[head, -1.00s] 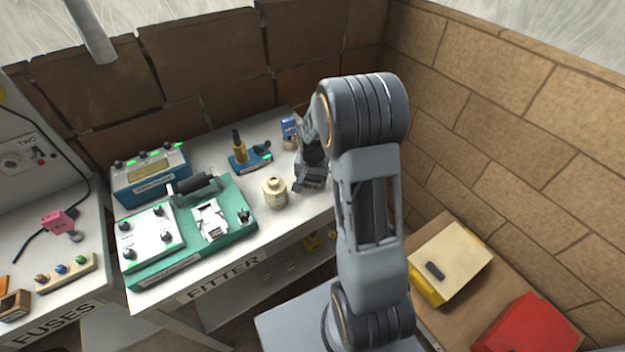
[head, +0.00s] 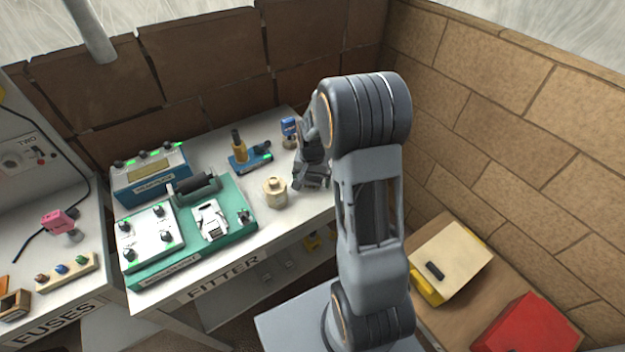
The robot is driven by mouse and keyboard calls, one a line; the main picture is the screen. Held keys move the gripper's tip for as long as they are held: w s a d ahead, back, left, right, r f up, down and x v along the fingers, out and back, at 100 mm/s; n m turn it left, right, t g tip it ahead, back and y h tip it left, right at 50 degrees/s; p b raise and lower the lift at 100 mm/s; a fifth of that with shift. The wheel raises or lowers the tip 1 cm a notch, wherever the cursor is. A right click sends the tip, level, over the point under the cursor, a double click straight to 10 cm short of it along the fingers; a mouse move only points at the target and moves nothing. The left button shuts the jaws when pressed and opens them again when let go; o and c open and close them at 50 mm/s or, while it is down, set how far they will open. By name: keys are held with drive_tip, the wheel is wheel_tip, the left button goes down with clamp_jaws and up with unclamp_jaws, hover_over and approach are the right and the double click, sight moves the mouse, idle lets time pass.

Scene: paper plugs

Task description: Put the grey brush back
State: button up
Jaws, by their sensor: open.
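I cannot make out a grey brush for certain. My gripper (head: 311,183) is open at the right end of the fitter bench (head: 232,262), low over its top and pointing down. Its fingers are dark and partly blend with the arm, so what lies beneath them is hidden. A cream pot (head: 275,193) stands on the bench just left of my gripper, apart from it. A small jar with a blue top (head: 289,130) stands behind the gripper, near the wall.
A green unit (head: 243,231) with a dark roller (head: 195,185) fills the bench's left front. A blue meter box (head: 150,178) and a blue stand with a yellow-brown bottle (head: 240,150) are behind. A cream box (head: 455,262) and red box (head: 528,325) lie at right.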

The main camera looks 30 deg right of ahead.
wheel_tip(320, 180, up, 11)
drive_tip(key=shift+f, duration=0.15)
drive_tip(key=s+a+r+n+t, duration=0.2)
drive_tip(key=s+a+r+n, duration=0.1)
drive_tip(key=s, duration=0.5)
drive_tip(key=s+a+r+n+t, duration=0.2)
drive_tip(key=s+a+r+n, duration=0.1)
drive_tip(key=s+a, duration=0.3)
drive_tip(key=shift+s+r+n, duration=0.15)
drive_tip(key=shift+s+n, duration=0.75)
